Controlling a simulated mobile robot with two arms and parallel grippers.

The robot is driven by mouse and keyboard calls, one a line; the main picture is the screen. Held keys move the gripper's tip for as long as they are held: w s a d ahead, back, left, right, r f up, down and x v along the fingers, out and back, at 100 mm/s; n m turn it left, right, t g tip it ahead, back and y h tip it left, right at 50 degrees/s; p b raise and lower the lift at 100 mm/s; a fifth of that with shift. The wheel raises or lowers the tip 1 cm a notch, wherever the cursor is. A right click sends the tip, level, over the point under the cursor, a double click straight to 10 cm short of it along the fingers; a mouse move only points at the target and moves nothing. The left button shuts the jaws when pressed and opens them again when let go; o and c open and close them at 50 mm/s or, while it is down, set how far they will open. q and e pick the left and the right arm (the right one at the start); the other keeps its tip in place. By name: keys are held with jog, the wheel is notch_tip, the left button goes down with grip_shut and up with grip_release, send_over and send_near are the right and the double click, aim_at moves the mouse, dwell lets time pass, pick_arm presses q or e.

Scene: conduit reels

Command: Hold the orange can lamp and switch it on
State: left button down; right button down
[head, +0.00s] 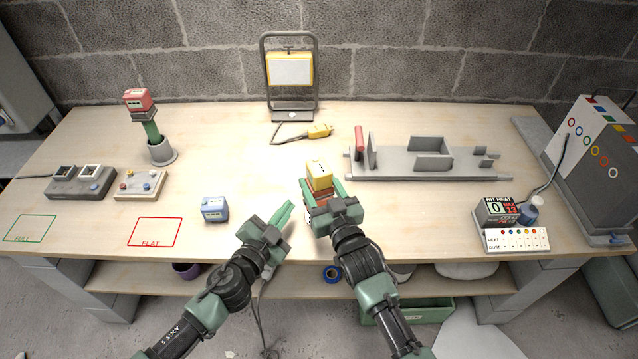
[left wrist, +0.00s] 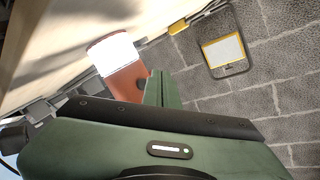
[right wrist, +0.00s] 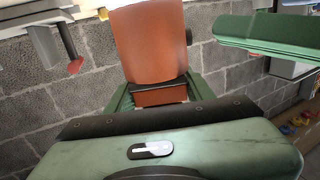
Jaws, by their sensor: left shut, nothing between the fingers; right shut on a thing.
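The orange can lamp (head: 321,200) is held between the fingers of my right gripper (head: 322,190), above the table's front middle. It fills the middle of the right wrist view (right wrist: 150,45), with a dark band near the fingers. In the left wrist view its orange side (left wrist: 127,84) shows a small dark button and a bright white end; I cannot tell whether that end is lit. My left gripper (head: 287,208) is shut and empty, just left of the lamp. Its fingertips show close to the button in the left wrist view (left wrist: 160,86); contact is unclear.
A blue block (head: 214,209) stands to the left. A grey rack (head: 425,165) lies right, a work light (head: 290,72) stands behind. The table between blue block and work light is mostly clear.

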pick_arm(q)
jog(key=shift+s+a, duration=0.3)
jog(key=shift+a, duration=0.5)
jog(key=shift+s+a, duration=0.35)
jog(key=shift+a, duration=0.45)
jog(key=shift+s+a, duration=0.3)
jog(key=shift+a, duration=0.5)
pick_arm(e)
jog(key=shift+c, duration=2.4)
grip_release()
